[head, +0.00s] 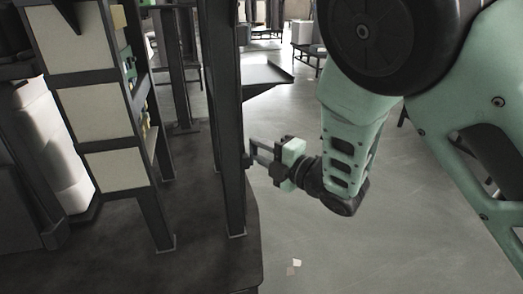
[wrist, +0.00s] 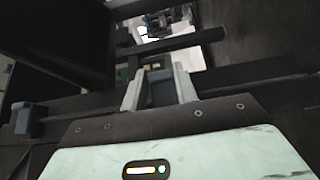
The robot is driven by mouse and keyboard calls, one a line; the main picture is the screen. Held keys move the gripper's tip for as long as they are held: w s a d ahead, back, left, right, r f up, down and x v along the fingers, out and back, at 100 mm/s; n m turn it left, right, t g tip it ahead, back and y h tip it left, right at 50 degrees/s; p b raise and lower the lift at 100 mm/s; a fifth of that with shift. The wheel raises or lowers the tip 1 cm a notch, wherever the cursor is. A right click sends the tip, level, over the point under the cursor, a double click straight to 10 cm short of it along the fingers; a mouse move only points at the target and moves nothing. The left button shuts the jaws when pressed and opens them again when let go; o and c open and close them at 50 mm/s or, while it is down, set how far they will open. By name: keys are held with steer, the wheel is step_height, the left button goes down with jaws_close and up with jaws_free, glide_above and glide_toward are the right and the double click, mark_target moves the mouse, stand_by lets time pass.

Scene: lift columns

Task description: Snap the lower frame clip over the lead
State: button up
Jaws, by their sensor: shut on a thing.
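My gripper (head: 254,158) reaches left to a dark upright frame column (head: 231,130) in the head view. In the wrist view its two pale fingers (wrist: 158,78) are shut on a small blue-grey piece, which looks like the frame clip (wrist: 160,93), at the dark frame. In the head view the clip is too small and dark to make out clearly. I cannot make out the lead in either view, nor whether the clip is around it. A similar blue-grey block (wrist: 24,119) sits on the frame at the left of the wrist view.
A dark rack with pale panels (head: 97,110) and a white rounded bundle (head: 55,145) stand at the left on a dark base (head: 200,262). A grey shelf (head: 264,76) juts out behind the column. Small pale scraps (head: 296,263) lie on the otherwise open floor.

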steer(key=shift+w+a+n+g+y, duration=0.1)
steer(key=shift+a+n+g+y, duration=0.05)
steer(key=shift+n+g+y, duration=0.4)
steer(key=o, duration=1)
steer(key=shift+p+v, duration=3.75)
steer(key=shift+v, duration=4.95)
